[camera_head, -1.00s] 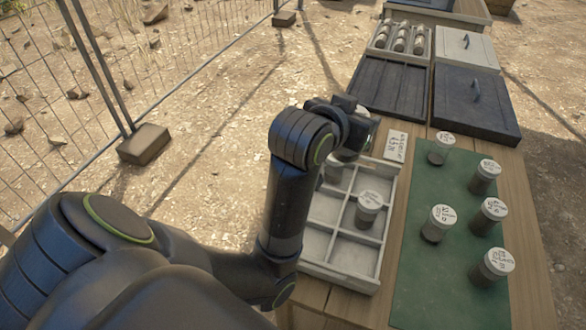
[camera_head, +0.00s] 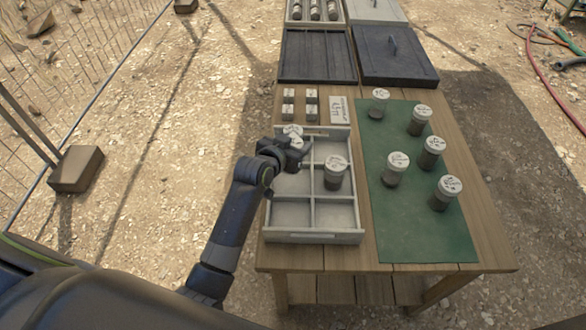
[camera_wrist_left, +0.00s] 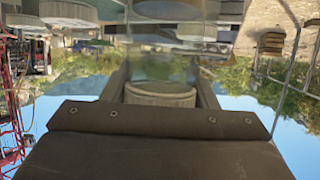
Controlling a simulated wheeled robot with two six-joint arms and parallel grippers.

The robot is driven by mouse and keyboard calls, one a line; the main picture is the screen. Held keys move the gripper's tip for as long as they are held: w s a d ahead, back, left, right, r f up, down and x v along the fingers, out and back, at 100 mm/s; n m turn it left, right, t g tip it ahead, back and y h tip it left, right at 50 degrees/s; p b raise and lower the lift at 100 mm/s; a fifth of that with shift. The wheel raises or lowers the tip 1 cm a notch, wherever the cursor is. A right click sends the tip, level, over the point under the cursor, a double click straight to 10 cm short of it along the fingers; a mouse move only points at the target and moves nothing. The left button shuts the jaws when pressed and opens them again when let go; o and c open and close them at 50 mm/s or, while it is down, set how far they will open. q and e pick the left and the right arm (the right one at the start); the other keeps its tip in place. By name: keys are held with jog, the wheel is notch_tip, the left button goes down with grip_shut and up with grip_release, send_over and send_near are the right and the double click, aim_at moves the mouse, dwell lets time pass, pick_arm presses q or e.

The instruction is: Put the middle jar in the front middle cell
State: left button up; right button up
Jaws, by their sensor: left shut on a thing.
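My left gripper (camera_head: 284,154) is shut on a jar (camera_wrist_left: 160,94) at the back left of the grey divided tray (camera_head: 314,237). In the head view the gripper partly hides that jar, and a pale lid (camera_head: 292,131) shows just behind the fingers. I cannot tell whether the held jar touches the tray floor. Another jar (camera_head: 335,174) stands in the right column's middle cell. The front cells look empty. Several lidded jars, one at the mat's left middle (camera_head: 396,169), stand on the green mat (camera_head: 415,232). Which one is the middle jar is unclear. My right gripper is out of view.
Small labelled blocks (camera_head: 300,103) and a white sign card (camera_head: 339,109) lie behind the tray. A dark open tray (camera_head: 316,54) and a dark lidded box (camera_head: 393,58) stand farther back. The wooden table's (camera_head: 480,215) right edge is clear.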

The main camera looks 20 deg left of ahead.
pick_arm(q)
notch_tip(320, 180, down, 4)
jog(key=shift+r, duration=0.25)
jog(key=shift+f, duration=1.7)
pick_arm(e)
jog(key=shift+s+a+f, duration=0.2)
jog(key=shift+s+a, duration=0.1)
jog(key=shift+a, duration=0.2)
pick_arm(q)
jog(key=shift+f, duration=0.15)
jog(key=o, duration=1.2)
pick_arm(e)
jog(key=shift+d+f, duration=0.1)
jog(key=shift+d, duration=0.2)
